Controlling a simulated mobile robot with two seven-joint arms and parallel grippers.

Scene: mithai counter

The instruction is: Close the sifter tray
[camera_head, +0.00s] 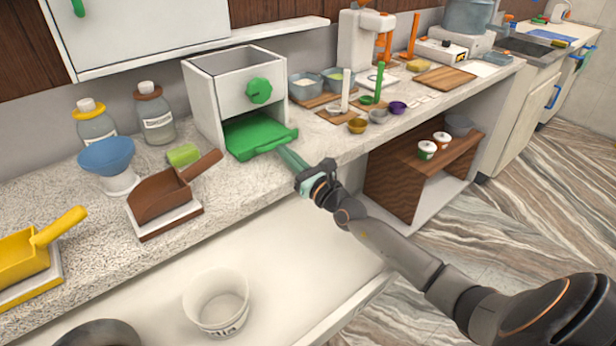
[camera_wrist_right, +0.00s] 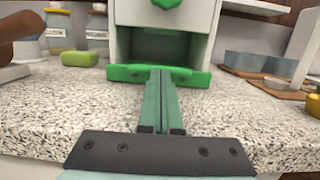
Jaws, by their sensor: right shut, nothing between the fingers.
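The sifter (camera_head: 215,95) is a white box with an open top and a green knob (camera_head: 259,91) on its front. It stands on the speckled counter. Its green tray (camera_head: 258,136) sticks out of the opening at the bottom, so the tray is partly out. In the right wrist view the tray's front edge (camera_wrist_right: 128,73) shows straight ahead, low across the opening. My right gripper (camera_head: 284,152) is shut and empty, its fingertips at the tray's front edge. In the wrist view its fingers (camera_wrist_right: 161,75) overlap the middle of that edge; I cannot tell whether they touch. My left gripper is not in view.
A brown scoop (camera_head: 158,194) on its stand and a green sponge (camera_head: 183,154) lie left of the sifter. Bowls and a wooden board (camera_head: 445,77) stand to the right. Below the counter front is an open drawer with a white bucket (camera_head: 216,299).

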